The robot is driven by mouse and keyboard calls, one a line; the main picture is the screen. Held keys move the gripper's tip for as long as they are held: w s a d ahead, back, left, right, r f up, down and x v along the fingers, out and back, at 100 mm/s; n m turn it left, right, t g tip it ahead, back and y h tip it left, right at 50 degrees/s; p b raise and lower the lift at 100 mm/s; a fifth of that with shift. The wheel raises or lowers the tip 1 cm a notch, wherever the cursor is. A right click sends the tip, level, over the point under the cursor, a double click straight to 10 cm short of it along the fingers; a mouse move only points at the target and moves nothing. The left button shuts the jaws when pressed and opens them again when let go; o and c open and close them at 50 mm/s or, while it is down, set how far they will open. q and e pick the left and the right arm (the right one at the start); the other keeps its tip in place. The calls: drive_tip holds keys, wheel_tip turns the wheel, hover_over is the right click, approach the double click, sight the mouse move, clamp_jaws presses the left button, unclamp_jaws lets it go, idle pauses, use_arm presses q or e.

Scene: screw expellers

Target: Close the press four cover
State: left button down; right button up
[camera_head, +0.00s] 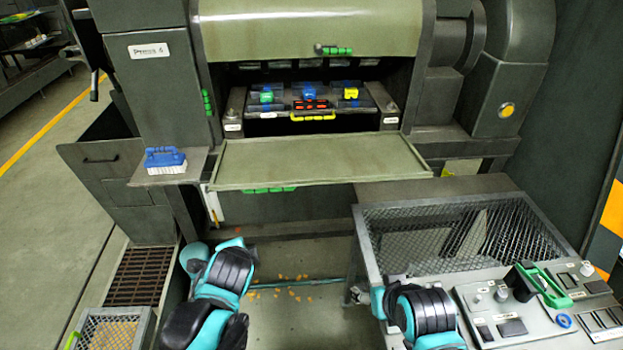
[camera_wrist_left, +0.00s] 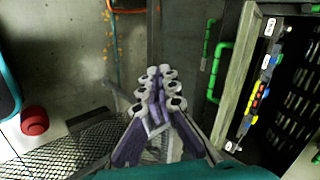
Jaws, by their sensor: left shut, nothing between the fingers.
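The press (camera_head: 149,60) has a label reading Press 4. Its front opening is exposed, with a flat olive panel (camera_head: 320,162) lowered outward like a shelf below it. A rounded olive hood (camera_head: 310,28) with a green grip sits above. Green pieces show under the panel's front edge. In the left wrist view, a green bar handle (camera_wrist_left: 217,65) stands beside the panel (camera_wrist_left: 240,80). In the head view only arm parts show; my right gripper is not visible.
Coloured parts (camera_head: 308,103) sit inside the opening. A blue-handled brush (camera_head: 165,160) lies on a side shelf. A mesh-topped box (camera_head: 460,235) and a control panel (camera_head: 530,310) stand at right. A grey crate (camera_head: 112,328) is at lower left. Orange bits lie on the floor.

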use_arm(q)
drive_tip(key=w+d+m+t+h+p, duration=0.1)
drive_tip(key=w+d+m+t+p, duration=0.3)
drive_tip(key=d+m, duration=0.65)
drive_tip(key=w+d+m+p, duration=0.2)
drive_tip(key=w+d+m, duration=0.4)
drive_tip(key=d+m, duration=0.4)
drive_tip(key=a+f+b+x, duration=0.1)
drive_tip(key=b+x, duration=0.2)
drive_tip(key=x, duration=0.7)
drive_tip(key=shift+m, duration=0.35)
drive_tip(key=r, duration=0.4)
drive_tip(key=shift+w+r, duration=0.25)
drive_tip(key=shift+w, duration=0.05)
drive_tip(key=shift+d+r, duration=0.15)
